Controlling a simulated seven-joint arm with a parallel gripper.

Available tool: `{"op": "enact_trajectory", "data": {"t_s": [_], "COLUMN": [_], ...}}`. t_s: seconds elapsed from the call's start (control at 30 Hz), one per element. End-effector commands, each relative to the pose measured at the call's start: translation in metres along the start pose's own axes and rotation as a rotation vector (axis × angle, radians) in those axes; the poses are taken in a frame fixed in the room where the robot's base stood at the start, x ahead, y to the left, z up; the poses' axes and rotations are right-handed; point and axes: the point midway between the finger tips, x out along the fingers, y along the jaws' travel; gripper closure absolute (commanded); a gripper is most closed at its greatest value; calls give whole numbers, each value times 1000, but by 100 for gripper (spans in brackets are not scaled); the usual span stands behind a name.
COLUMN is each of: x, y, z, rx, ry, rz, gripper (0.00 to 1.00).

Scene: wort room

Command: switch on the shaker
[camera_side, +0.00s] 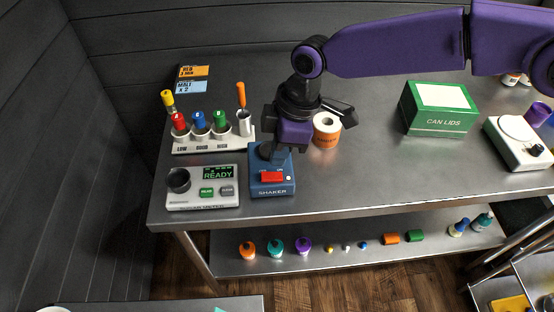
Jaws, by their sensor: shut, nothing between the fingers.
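The shaker (272,191) is a blue box with the word SHAKER on its front, near the front edge of the metal table. A red rocker switch (272,177) sits on its sloped face; which way it is tipped is too small to tell.
Left of the shaker is a white meter (203,200) reading READY. Behind it stands a rack (208,147) with coloured-capped bottles. A green CAN LIDS box (438,108) stands further right. The table front right of the shaker is clear.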

Motion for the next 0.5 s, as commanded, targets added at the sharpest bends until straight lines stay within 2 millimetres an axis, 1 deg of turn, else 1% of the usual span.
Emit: {"op": "enact_trajectory", "data": {"t_s": [0.03,0.2,0.4,0.5], "x": [-13,-47,-79,-89], "y": [1,1,0,0], "z": [1,12,22,25], "rx": [1,1,1,1], "ry": [4,4,2,1], "rz": [3,3,2,1], "gripper": [100,100,100,100]}}
